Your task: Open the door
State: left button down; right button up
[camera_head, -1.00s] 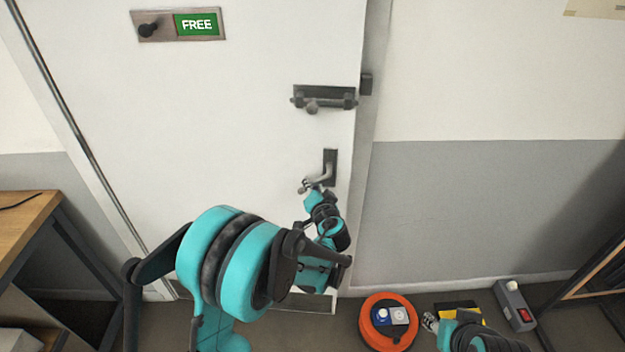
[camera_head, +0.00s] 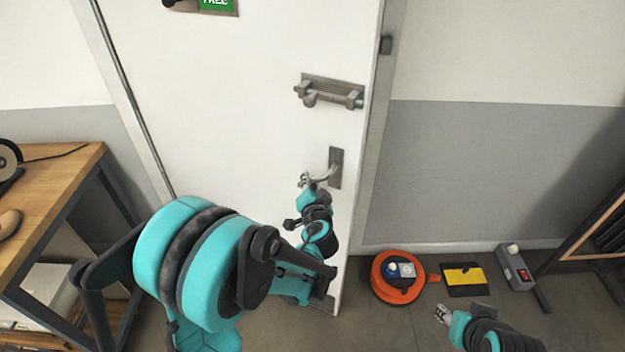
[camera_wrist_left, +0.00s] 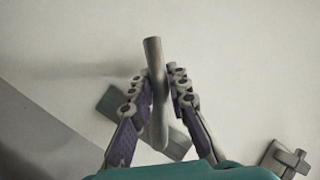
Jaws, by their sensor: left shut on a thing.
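The white door (camera_head: 230,110) stands ajar, its right edge swung out from the frame towards me. Its lever handle (camera_head: 334,166) is low on the right side. My left gripper (camera_head: 306,181) is shut on the lever. In the left wrist view, the fingers (camera_wrist_left: 159,88) sit on both sides of the lever bar (camera_wrist_left: 154,60). A sliding bolt (camera_head: 330,92) is on the door above the handle, clear of its keeper (camera_head: 387,45) on the frame. My right gripper (camera_head: 442,314) is low at the right, away from the door; its fingers are too small to judge.
An orange cable reel (camera_head: 398,290), a yellow and black item (camera_head: 463,279) and a grey box with a red switch (camera_head: 516,267) lie on the floor by the right wall. A wooden workbench (camera_head: 50,190) stands at left. A dark-framed rack (camera_head: 590,235) stands at right.

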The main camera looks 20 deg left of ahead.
pick_arm(q)
jog(key=shift+w+d, duration=0.1)
jog(key=shift+w, duration=0.05)
jog(key=c, duration=1.5)
grip_release()
jog(key=shift+o, duration=0.2)
